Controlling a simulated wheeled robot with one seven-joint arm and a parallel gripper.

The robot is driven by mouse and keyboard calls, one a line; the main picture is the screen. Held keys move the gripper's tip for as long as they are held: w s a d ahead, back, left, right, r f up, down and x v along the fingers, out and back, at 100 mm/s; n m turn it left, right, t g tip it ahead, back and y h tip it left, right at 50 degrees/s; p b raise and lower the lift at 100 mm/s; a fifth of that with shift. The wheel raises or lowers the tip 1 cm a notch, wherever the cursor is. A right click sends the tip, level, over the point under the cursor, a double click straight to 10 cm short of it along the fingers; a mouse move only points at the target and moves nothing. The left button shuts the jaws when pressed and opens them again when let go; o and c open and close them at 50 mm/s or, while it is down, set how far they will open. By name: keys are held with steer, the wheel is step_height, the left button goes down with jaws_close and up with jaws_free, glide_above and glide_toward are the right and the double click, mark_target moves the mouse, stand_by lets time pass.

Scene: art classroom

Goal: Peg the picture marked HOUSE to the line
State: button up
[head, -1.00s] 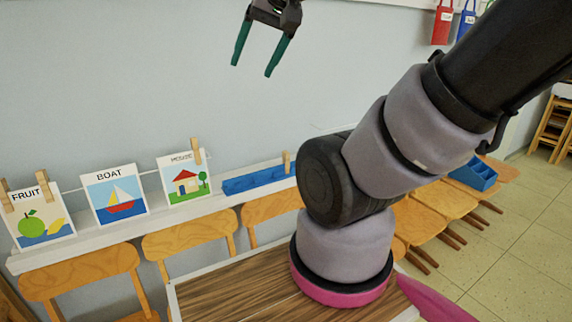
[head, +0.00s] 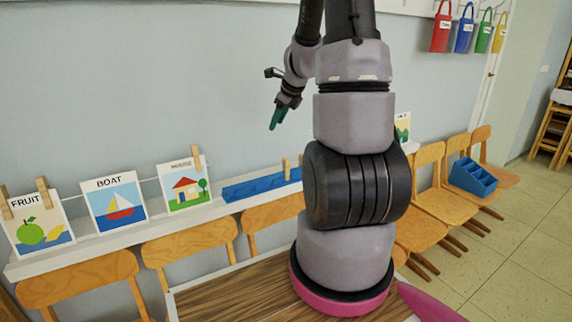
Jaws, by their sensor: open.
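The HOUSE picture (head: 184,190) shows a red-roofed house and a tree. It stands upright above the white ledge at the left, with one wooden peg (head: 197,157) at its top right corner; no peg shows at its top left. More wooden pegs (head: 287,168) stand at the right end of the blue tray. My gripper (head: 275,122) is seen side-on in front of the wall, above the blue tray and right of HOUSE. It is open and holds nothing visible.
The BOAT picture (head: 115,203) and FRUIT picture (head: 38,226) stand left of HOUSE; FRUIT has two pegs. The blue tray (head: 254,187) lies on the white ledge (head: 110,240). Another picture (head: 403,127) is partly hidden behind my arm. Wooden chairs (head: 190,243) line the ledge.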

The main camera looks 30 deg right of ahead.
mark_target(286, 158)
steer(key=w+d+f+m, duration=0.1)
steer(key=d+f+m, duration=0.1)
steer(key=f, duration=0.4)
steer(key=w+d+f+m, duration=0.2)
steer(key=f, duration=0.4)
steer(key=w+d+f+m+g, duration=0.1)
steer(key=f, duration=0.5)
steer(key=shift+w+d+f+m+h, duration=0.1)
steer(key=shift+w+d+m+h, duration=0.3)
steer(key=shift+w+d+f, duration=0.1)
steer(key=shift+w+f, duration=0.2)
steer(key=shift+f, duration=0.25)
steer(key=shift+c, duration=0.3)
jaws_close()
steer(key=shift+r, duration=1.1)
steer(key=shift+w+r, duration=0.1)
steer(key=shift+r, duration=1.95)
